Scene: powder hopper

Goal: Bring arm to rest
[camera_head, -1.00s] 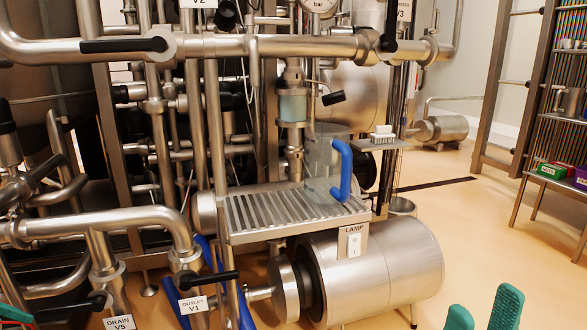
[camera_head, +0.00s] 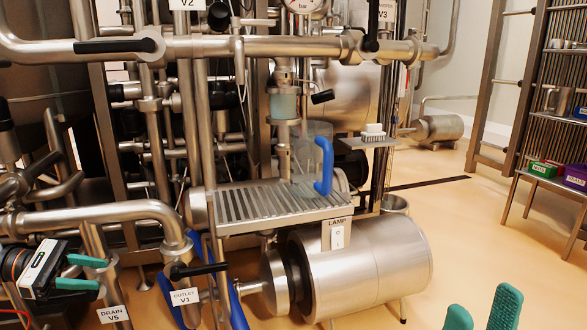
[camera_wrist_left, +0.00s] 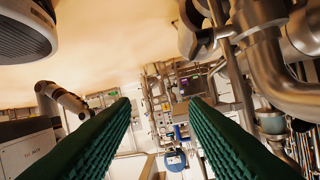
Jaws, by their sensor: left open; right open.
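My left gripper (camera_head: 84,273) is at the lower left in the head view, in front of the pipework and close to the DRAIN V5 label (camera_head: 114,314). Its green fingers are apart with nothing between them. In the left wrist view both green fingers (camera_wrist_left: 160,125) frame an empty gap. My right gripper (camera_head: 482,308) shows only as two green fingertips at the bottom right edge. They are apart and empty, over open floor. The rest of the right arm is out of view.
A clear jug with a blue handle (camera_head: 323,166) stands on the slatted metal shelf (camera_head: 262,213). The OUTLET V1 valve handle (camera_head: 198,270) sticks out right of my left gripper. A shelf rack (camera_head: 555,110) stands at the right. The floor (camera_head: 470,225) between is clear.

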